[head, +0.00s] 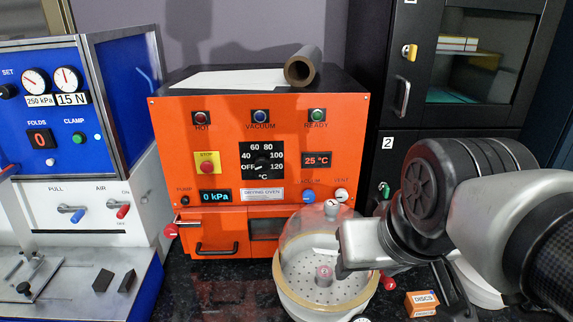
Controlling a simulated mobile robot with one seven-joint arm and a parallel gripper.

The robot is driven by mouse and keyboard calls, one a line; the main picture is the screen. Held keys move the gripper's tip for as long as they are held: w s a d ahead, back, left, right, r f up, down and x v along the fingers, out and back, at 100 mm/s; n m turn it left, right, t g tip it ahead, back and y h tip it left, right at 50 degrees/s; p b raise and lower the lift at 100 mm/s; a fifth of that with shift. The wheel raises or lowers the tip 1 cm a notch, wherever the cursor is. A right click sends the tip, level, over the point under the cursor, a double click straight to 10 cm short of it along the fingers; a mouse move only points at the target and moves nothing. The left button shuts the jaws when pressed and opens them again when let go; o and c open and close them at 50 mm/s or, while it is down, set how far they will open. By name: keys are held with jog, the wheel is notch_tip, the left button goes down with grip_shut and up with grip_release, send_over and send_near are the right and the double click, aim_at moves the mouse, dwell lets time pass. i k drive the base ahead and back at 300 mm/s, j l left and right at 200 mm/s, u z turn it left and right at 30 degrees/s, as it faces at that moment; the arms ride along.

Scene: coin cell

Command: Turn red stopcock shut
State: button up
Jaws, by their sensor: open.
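A red stopcock (387,284) shows as a small red piece at the right side of a glass desiccator (300,255). Its handle angle is too small and too covered to tell. The desiccator has a clear dome with a knob on top, and a pale perforated plate and base. My gripper (396,282) comes in from the right and hangs in front of the desiccator's right side. Its dark fingers are spread and nothing shows held between them. The red piece appears between the fingers in the picture; I cannot tell whether they touch it. My arm hides the area behind.
An orange drying oven (225,140) stands behind the desiccator, with a red knob (170,231) at its lower left. A blue and white machine (110,110) is at left. An orange DISCS box (421,303) sits close to my gripper. Black cabinets (380,75) stand at right.

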aim_at(389, 284)
jog(key=k+l, duration=0.1)
jog(key=l, duration=0.65)
jog(key=k+j+z, duration=0.2)
jog(key=z, duration=0.15)
jog(key=k+j+z, duration=0.2)
jog(key=j+z, duration=0.25)
jog(key=z, duration=0.35)
jog(key=j+z, duration=0.1)
jog(key=z, duration=0.4)
